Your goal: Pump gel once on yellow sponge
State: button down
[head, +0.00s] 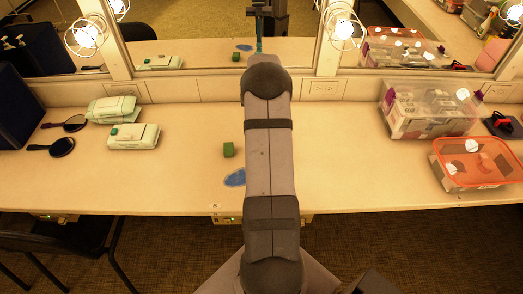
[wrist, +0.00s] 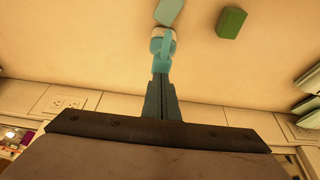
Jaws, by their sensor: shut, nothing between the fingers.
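My gripper (wrist: 161,82) is shut and empty in the wrist view. Its fingertips are at the near end of a teal pump dispenser (wrist: 163,45) with a pale collar; I cannot tell whether they touch. A pale teal block (wrist: 169,11), perhaps a sponge, lies just past the dispenser at the picture's top edge. A green block (wrist: 231,22) lies apart to its right and also shows on the counter in the head view (head: 228,150). I see no clearly yellow sponge.
A blue flat patch (head: 235,178) lies by the counter's front edge. Wipe packs (head: 134,136) and hand mirrors (head: 62,147) are at the left. A clear bin (head: 430,112) and an orange-lidded box (head: 477,162) stand at the right. Wall mirrors (head: 215,40) rise behind the counter.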

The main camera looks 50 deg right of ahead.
notch_tip(320, 180, up, 6)
jog(key=p, duration=0.3)
jog(key=shift+p, duration=0.35)
dwell(0.3)
jog(key=s+a+f+g+y, duration=0.2)
jog(key=s+a+f, duration=0.2)
jog(key=s+a, duration=0.4)
jog(key=s+a+f+g+y, duration=0.2)
jog(key=s+a+f, duration=0.2)
jog(key=s+a, duration=0.4)
jog(key=s+a+r+n+g, duration=0.15)
jog(key=s+a+r, duration=0.3)
jog(key=a, duration=0.45)
jog(key=s+a+r+n, duration=0.3)
jog(key=s+a, duration=0.2)
jog(key=a, duration=0.5)
jog(key=w+a+r+n+t, duration=0.2)
jog(key=w+a+r+n, duration=0.1)
jog(key=a, duration=0.4)
notch_tip(320, 180, up, 2)
jog(key=shift+w+a+r+n+h, duration=0.15)
jog(key=shift+w+a+n+h, duration=0.2)
jog(key=shift+n, duration=0.4)
jog(key=shift+d, duration=0.1)
